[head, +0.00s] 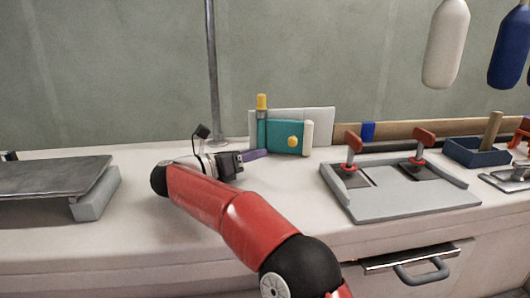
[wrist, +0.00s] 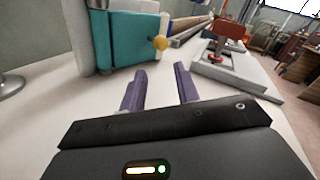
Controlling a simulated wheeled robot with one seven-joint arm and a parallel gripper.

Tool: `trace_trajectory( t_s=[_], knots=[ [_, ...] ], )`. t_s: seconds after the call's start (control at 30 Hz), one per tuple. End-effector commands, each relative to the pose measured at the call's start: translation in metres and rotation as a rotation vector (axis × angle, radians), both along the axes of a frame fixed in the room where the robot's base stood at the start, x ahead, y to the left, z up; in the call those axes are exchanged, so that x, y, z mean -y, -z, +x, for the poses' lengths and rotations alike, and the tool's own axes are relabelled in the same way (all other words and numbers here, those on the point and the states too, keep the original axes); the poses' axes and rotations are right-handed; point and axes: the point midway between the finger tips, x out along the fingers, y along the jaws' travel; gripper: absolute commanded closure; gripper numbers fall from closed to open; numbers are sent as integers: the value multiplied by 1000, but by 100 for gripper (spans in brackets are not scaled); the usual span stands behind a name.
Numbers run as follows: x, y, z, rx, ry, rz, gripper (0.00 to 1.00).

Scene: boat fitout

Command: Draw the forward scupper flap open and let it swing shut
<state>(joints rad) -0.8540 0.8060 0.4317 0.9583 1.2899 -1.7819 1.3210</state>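The teal flap (head: 278,136) has a round yellow knob (head: 292,142) on its face and stands in front of a pale upright plate (head: 320,118). A yellow-topped post (head: 262,104) is at its left edge and a cream bar (head: 307,137) at its right. I cannot tell whether the flap sits fully shut. In the wrist view the flap (wrist: 128,42) and knob (wrist: 160,42) are ahead and slightly left. My gripper (wrist: 161,72) has its two purple fingers apart, with nothing between them. In the head view my gripper (head: 264,154) is low, left of the knob.
A grey tray with two red-handled fittings (head: 400,195) lies to the right. A metal pole (head: 213,70) rises behind my wrist. A grey slab (head: 50,175) is at the left, and a blue box (head: 475,152) at the far right. White counter is clear around my gripper.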

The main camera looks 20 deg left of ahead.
Motion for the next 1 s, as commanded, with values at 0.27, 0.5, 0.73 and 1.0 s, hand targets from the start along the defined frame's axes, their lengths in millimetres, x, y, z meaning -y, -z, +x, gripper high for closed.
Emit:
trace_trajectory(
  t_s=[0.27, 0.5, 0.73, 1.0],
  knots=[
    [-12, 0, -19, 1, 2, 0, 68],
    [-12, 0, -19, 1, 2, 0, 68],
    [-12, -2, -18, 3, -1, -2, 68],
    [19, -102, 24, 108, -223, -262, 68]
  ],
)
